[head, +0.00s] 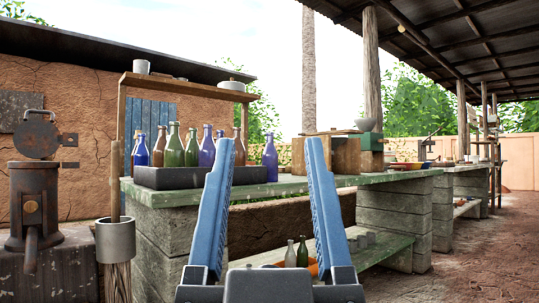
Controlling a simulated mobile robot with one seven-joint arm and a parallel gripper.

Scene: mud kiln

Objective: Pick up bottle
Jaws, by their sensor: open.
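Several glass bottles stand upright in a dark tray (150,178) on the green counter. Among them are a green bottle (174,148), a blue-violet bottle (207,148) and a brown bottle (158,150). A separate purple bottle (270,158) stands on the counter right of the tray. A small green bottle (302,252) and a pale bottle (290,255) stand on the lower shelf. My gripper (268,150) is open and empty, in front of the counter. Its left finger hides part of the bottle row.
The counter (400,184) runs off to the right, with wooden boxes (340,155) on it. A shelf (185,85) stands above the bottles. A rusty iron device (38,190) and a metal cup on a post (115,240) are at left. Floor at right is clear.

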